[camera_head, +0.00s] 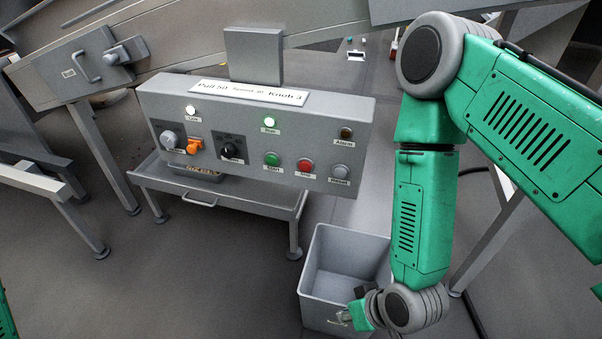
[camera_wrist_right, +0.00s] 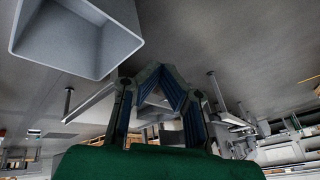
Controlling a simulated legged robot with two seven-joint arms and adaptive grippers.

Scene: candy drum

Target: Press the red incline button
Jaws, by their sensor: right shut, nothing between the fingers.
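The red button (camera_head: 306,166) is a round button low on the front of the grey control panel (camera_head: 350,118), between a green button (camera_head: 271,159) and a grey button (camera_head: 341,172). The label under it is too small to read surely. My right gripper (camera_head: 342,318) hangs low at the grey bin, well below and apart from the panel, mostly hidden behind my wrist. In the right wrist view, the fingers of my right gripper (camera_wrist_right: 160,72) meet at the tips, empty. The red button is not visible there. My left gripper is not in view.
The open grey bin (camera_head: 313,268) stands on the floor below the panel; it also shows in the right wrist view (camera_wrist_right: 112,50). The panel also has an orange switch (camera_head: 194,146), a black knob (camera_head: 232,150) and lit lamps. A grey tray table (camera_head: 250,203) stands beneath.

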